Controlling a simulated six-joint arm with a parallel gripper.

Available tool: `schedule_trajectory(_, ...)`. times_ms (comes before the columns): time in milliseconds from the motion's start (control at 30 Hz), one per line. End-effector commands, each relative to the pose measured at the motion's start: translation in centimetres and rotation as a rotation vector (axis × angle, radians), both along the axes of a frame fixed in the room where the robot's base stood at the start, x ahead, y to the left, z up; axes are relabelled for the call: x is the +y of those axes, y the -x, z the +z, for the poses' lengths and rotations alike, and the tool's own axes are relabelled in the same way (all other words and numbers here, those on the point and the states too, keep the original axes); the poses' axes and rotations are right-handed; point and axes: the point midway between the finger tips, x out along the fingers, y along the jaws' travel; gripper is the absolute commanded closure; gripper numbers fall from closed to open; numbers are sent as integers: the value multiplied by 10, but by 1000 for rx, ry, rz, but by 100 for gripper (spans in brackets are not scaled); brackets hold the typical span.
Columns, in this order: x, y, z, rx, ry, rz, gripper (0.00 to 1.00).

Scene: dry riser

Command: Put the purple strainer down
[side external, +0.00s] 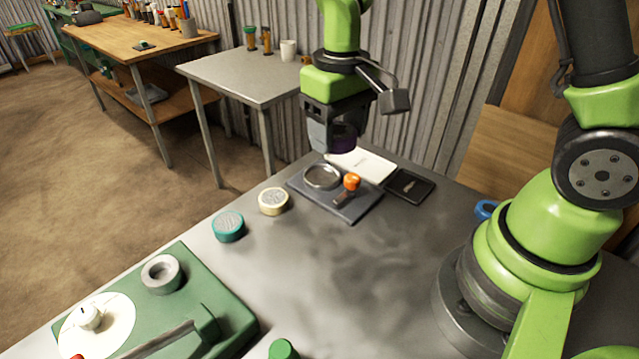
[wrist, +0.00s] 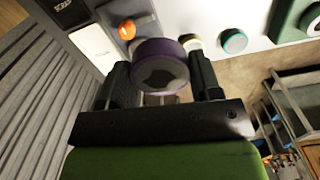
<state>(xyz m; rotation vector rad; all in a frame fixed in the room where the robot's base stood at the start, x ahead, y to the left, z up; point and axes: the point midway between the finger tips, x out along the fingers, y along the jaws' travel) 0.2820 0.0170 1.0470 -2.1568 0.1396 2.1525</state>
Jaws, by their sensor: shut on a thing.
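The purple strainer (wrist: 160,66) is a short round piece with a dark centre, held between the two fingers of my gripper (wrist: 160,82) in the wrist view. In the side view my gripper (side external: 333,140) is above the far part of the metal table, over the back of a grey plate. The strainer (side external: 342,143) shows there only as a dark purple patch, partly hidden by the fingers. It is held clear above the table.
The grey plate (side external: 345,208) bears a metal ring (side external: 322,177) and an orange-knobbed tool (side external: 351,182). Behind lie a white notebook (side external: 368,165) and a black tray (side external: 410,186). Cream (side external: 273,201) and teal (side external: 228,227) round pieces stand left. A green machine (side external: 160,310) fills the front left. The middle table is clear.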

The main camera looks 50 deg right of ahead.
Motion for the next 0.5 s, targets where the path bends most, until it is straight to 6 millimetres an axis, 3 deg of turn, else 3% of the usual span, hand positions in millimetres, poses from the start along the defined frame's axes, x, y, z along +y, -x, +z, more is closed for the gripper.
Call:
schedule_trajectory(100,-13,6,7,-2,0,79,66)
schedule_trajectory(300,-18,9,10,0,0,129,66)
schedule_trajectory(500,-2,3,7,1,0,169,66)
